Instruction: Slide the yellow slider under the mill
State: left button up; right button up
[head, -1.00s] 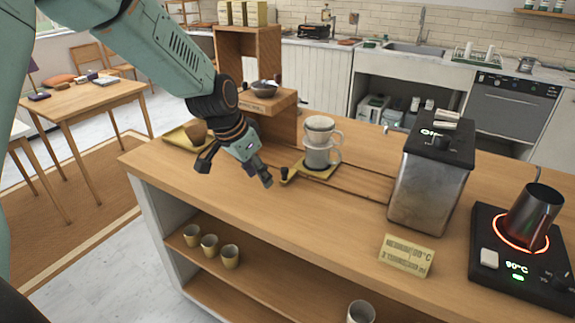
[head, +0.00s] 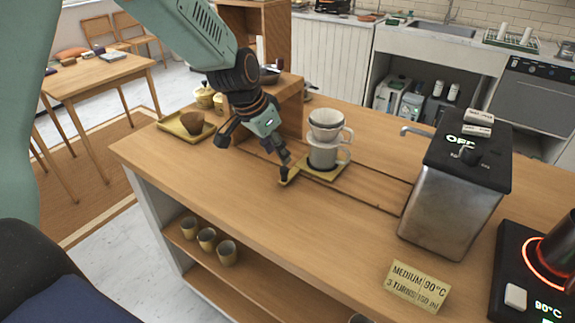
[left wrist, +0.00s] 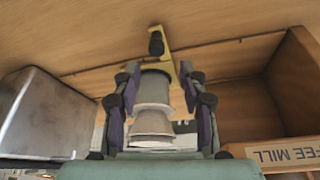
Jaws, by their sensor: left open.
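The yellow slider (head: 335,172) lies in a wooden rail on the counter, with a small black knob (head: 284,173) at its left end. A white dripper (head: 325,123) on a glass server (head: 322,153) stands on it. My left gripper (head: 255,150) is open and empty, tilted down, with one finger close to the knob; contact is unclear. In the left wrist view the slider (left wrist: 158,56) shows beyond the spread fingers. The wooden mill stand (head: 290,110), lettered "FEE MILL" in the left wrist view (left wrist: 280,155), is partly hidden by my arm. My right gripper is out of view.
A metal machine (head: 450,200) reading "OFF" stands at the rail's right end. A yellow tray (head: 185,125) with a brown cup is at the left. A sign (head: 418,286) and hot plate (head: 530,275) are at the front right.

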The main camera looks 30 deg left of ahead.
aim_at(283, 169)
pick_arm(q)
jog(key=x, duration=0.2)
jog(key=b+x, duration=0.1)
jog(key=x, duration=0.1)
jog(key=b+x, duration=0.1)
jog(key=x, duration=0.1)
jog(key=shift+s+f, duration=0.15)
jog(key=shift+f, duration=0.2)
jog(key=shift+d+f, duration=0.1)
jog(key=shift+f, duration=0.2)
jog(key=shift+d, duration=0.15)
jog(key=shift+d+r, duration=0.1)
jog(key=shift+s+r, duration=0.1)
jog(key=shift+w+f, duration=0.25)
jog(key=shift+w, duration=0.1)
jog(key=c, duration=0.5)
jog(key=shift+s+r, duration=0.1)
jog(key=shift+c, duration=1.3)
jog(key=shift+a, duration=0.2)
grip_shut()
